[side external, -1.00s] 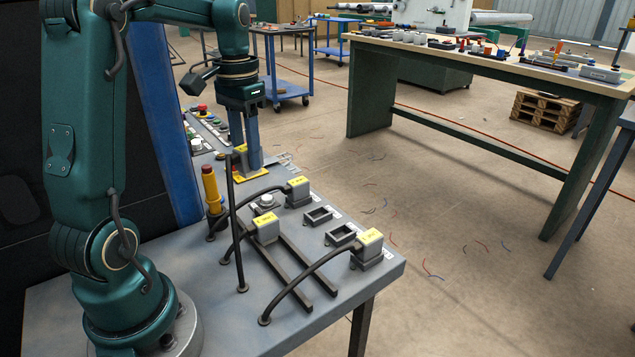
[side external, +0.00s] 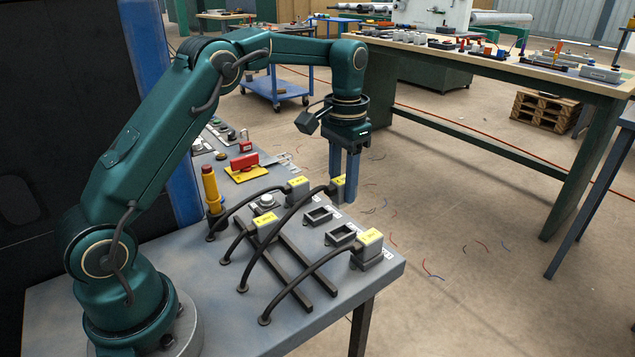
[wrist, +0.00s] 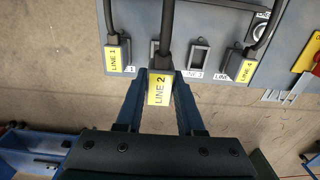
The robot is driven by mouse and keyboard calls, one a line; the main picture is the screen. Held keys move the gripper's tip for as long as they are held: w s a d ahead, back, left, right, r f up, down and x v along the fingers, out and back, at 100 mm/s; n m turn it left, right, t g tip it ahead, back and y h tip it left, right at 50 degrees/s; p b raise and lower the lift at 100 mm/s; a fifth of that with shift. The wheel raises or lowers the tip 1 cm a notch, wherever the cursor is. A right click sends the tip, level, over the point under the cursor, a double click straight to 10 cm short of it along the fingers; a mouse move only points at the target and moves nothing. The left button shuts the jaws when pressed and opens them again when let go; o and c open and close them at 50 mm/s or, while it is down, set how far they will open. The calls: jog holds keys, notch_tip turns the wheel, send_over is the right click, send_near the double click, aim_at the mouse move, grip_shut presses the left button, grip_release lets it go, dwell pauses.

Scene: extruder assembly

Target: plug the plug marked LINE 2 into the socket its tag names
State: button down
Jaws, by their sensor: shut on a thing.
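My gripper (side external: 345,190) is shut on the plug marked LINE 2 (wrist: 160,88). It holds it in the air beyond the far edge of the grey bench. The plug's yellow label also shows in the side view (side external: 338,182). Its black cable arches from the bench top. Two open rectangular sockets, one (side external: 318,215) and another (side external: 341,235), sit in a row along the bench edge. In the wrist view one open socket (wrist: 197,55) is clear and the other is mostly hidden behind the held plug and cable.
Plugs LINE 1 (wrist: 117,58) and LINE 4 (wrist: 243,67) sit at the ends of the socket row. Another yellow-labelled plug (side external: 265,227) rests on dark rails. A red handle on a yellow plate (side external: 245,172) and a yellow post (side external: 211,188) stand nearby.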

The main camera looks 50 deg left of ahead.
jog(key=shift+f, duration=2.9)
jog(key=shift+f, duration=1.05)
jog(key=shift+c, duration=2.2)
grip_release()
